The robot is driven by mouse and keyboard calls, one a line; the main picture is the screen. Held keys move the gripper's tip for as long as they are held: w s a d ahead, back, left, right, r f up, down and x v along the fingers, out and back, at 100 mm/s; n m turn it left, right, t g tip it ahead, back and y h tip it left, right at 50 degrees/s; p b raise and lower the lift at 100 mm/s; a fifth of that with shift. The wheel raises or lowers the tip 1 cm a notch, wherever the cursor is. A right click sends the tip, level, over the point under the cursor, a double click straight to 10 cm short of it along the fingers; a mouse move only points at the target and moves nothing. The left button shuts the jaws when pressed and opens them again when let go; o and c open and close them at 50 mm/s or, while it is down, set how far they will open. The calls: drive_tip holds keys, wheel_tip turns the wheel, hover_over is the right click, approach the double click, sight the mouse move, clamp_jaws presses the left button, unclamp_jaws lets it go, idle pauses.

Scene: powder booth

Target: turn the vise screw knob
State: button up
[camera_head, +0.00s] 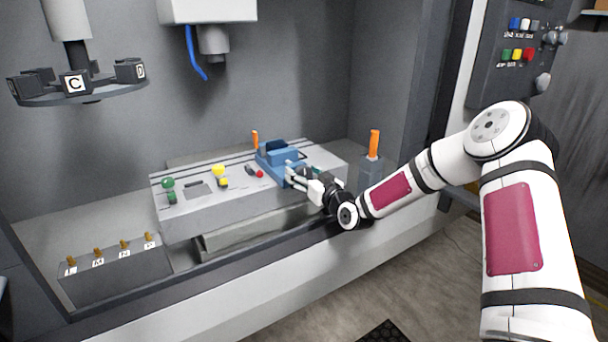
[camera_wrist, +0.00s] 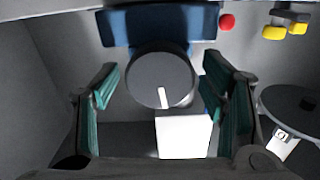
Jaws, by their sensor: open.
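The blue vise (camera_head: 283,153) stands on the right part of the grey slotted table. It also shows at the top of the wrist view (camera_wrist: 160,24). The round dark grey screw knob (camera_wrist: 161,80), with a white mark on its face, is at the vise's front; in the head view it is mostly hidden by my gripper. My gripper (camera_head: 292,177) is at the front of the vise. In the wrist view its green-padded fingers (camera_wrist: 157,92) are apart, one on each side of the knob, with visible gaps. A white block (camera_wrist: 183,135) shows below the knob.
The grey table (camera_head: 225,203) carries a green knob (camera_head: 168,183), a yellow knob (camera_head: 218,171) and a red one (camera_head: 259,174). An orange handle (camera_head: 374,143) stands on a grey post right of the vise. A carousel (camera_head: 80,97) hangs at upper left.

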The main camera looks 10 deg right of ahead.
drive_tip(key=c, duration=1.2)
drive_tip(key=shift+d+m, duration=0.1)
drive_tip(key=shift+m, duration=2.1)
drive_tip(key=o, duration=1.2)
drive_tip(key=v, duration=1.2)
